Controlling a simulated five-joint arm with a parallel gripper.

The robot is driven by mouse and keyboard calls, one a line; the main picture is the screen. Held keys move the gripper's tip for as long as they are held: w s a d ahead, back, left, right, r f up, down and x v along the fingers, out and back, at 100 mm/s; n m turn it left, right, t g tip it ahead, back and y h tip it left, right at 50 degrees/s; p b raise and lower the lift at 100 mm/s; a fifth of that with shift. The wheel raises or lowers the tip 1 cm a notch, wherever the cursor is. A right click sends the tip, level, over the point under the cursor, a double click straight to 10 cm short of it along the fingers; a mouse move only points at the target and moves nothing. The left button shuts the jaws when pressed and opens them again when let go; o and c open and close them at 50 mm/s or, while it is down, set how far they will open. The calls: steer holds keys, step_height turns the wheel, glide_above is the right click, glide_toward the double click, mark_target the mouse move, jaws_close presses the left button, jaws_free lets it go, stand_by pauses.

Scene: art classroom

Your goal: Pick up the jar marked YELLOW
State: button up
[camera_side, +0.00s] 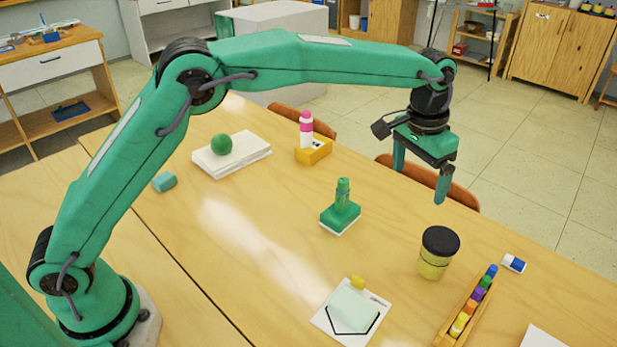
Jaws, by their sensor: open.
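A jar (437,254) with a black lid and yellow contents stands upright on the wooden table, right of the middle. I cannot read any marking on it from here. My gripper (420,184) points down with its two fingers apart and nothing between them. It hangs in the air above and a little behind the jar in the picture, clear of it. The whole jar shows, with nothing in front of it.
A wooden tray (446,338) of coloured pieces lies right of the jar, with an eraser (513,263) beyond. A green block (340,219) holding a green stick stands left. A white card (328,320) lies in front.

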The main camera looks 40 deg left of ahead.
mark_target(442, 239)
steer(key=shift+m+g, duration=0.4)
steer(key=shift+g, duration=0.1)
steer(key=d+f, duration=0.2)
steer(key=f, duration=0.1)
steer(key=d+f, duration=0.3)
steer(key=w+d+f, duration=0.1)
steer(key=d+f, duration=0.1)
steer(key=f, duration=0.1)
steer(key=shift+d, duration=0.4)
steer(key=shift+f, duration=0.2)
steer(key=shift+f, duration=1.15)
steer(key=shift+f, duration=0.15)
steer(key=shift+a+f, duration=0.1)
steer(key=shift+f, duration=2.35)
steer(key=c, duration=1.2)
